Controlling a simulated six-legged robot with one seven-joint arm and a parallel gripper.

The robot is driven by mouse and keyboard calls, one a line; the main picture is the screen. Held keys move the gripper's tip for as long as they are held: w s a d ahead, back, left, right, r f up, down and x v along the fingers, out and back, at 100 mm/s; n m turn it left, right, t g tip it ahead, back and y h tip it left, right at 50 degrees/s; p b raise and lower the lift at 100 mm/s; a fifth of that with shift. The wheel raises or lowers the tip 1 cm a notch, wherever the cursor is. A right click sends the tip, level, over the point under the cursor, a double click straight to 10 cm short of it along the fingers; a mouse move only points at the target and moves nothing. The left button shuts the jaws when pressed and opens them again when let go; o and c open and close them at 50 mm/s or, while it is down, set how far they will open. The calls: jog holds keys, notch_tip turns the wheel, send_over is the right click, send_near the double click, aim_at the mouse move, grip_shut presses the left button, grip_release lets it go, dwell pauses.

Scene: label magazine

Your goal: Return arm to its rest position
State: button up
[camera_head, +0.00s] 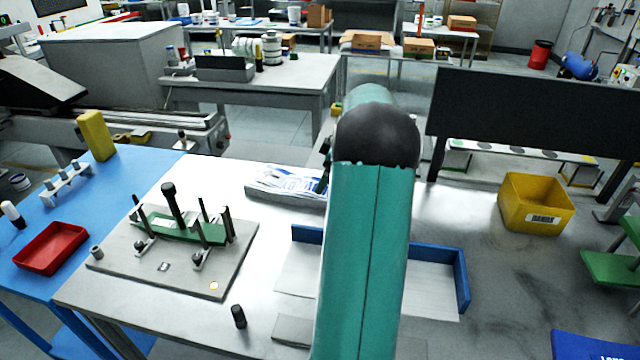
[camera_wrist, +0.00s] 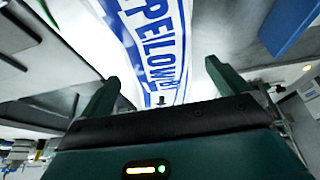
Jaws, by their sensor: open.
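My teal arm reaches away over the table in the head view, and its dark joint and links hide most of my gripper. In the wrist view my gripper (camera_wrist: 160,84) is open, its two dark green fingers spread apart. A white sheet or pack with large blue lettering (camera_wrist: 150,45) shows beyond and between the fingers; I cannot tell how far off it is, and nothing looks clamped. In the head view, white and blue printed material (camera_head: 287,182) lies at the table's back edge, left of my arm, partly hidden by it.
A fixture plate (camera_head: 170,262) with a green board and posts stands left. A blue-edged tray (camera_head: 462,280) lies partly behind my arm. A yellow bin (camera_head: 536,204) stands right, near a dark panel (camera_head: 530,115). A red tray (camera_head: 50,248) and a small black cylinder (camera_head: 239,316) are left.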

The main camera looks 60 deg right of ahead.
jog(key=v, duration=0.8)
jog(key=shift+r, duration=0.1)
jog(key=w+a+r+m+h, duration=0.1)
jog(key=w+a+r, duration=0.15)
jog(key=a, duration=0.65)
jog(key=w+a+r, duration=0.2)
jog(key=a+r, duration=0.1)
jog(key=a, duration=0.7)
jog(key=w+a+r+m+h, duration=0.1)
jog(key=w+a+r, duration=0.1)
jog(key=a, duration=0.7)
jog(key=s+a+f+m, duration=0.1)
jog(key=s+a+f, duration=0.1)
jog(key=s+a, duration=0.4)
jog(key=s+a+f+m+t, duration=0.1)
jog(key=s+a, duration=0.6)
jog(key=a, duration=1)
jog(key=shift+s+a+f+m+t, duration=0.25)
jog(key=shift+a+f+m+t, duration=0.05)
jog(key=shift+f, duration=0.05)
